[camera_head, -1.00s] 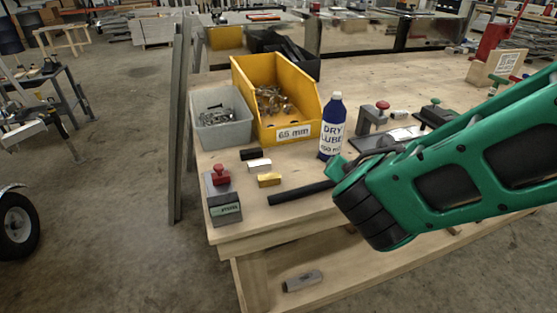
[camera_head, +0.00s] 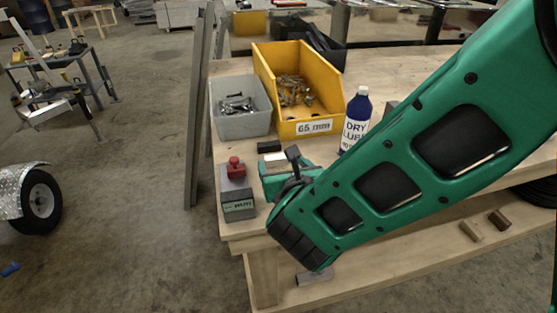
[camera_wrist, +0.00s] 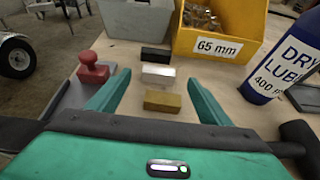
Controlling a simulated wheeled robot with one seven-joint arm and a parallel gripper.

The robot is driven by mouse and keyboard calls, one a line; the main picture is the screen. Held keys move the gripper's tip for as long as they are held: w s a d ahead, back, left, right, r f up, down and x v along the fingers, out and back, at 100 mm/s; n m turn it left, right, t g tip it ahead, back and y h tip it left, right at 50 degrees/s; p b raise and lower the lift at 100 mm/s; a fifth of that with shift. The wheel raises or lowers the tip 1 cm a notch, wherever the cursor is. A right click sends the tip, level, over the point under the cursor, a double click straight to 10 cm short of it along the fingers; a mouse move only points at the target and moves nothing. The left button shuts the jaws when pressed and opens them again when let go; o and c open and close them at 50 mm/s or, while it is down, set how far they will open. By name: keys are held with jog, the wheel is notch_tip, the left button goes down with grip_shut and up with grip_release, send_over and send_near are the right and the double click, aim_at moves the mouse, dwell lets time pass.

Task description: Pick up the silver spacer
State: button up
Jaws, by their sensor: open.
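The silver spacer (camera_wrist: 158,73) is a small pale metal block lying on the bench, in the middle of a row of three. A black block (camera_wrist: 155,54) lies behind it and a gold block (camera_wrist: 162,101) in front of it. In the head view the silver spacer (camera_head: 275,157) shows partly behind my gripper (camera_head: 287,178), and the gold block is hidden there. In the wrist view my gripper (camera_wrist: 157,78) is open and empty. Its two green fingers reach forward on either side of the row, with the gold block between them and the silver spacer near the tips.
A red-knobbed fixture (camera_head: 236,185) stands left of my gripper. A grey bin (camera_head: 241,122) and a yellow 65 mm bin (camera_head: 310,127) stand behind the blocks. A blue dry lube bottle (camera_head: 355,122) stands upright at right.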

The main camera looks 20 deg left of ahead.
aim_at(278, 159)
jog(key=shift+f+x, duration=0.1)
jog(key=shift+x, duration=1.15)
jog(key=shift+f+x, duration=0.15)
jog(key=shift+x, duration=1.15)
jog(key=shift+s, duration=0.1)
jog(key=c, duration=1.1)
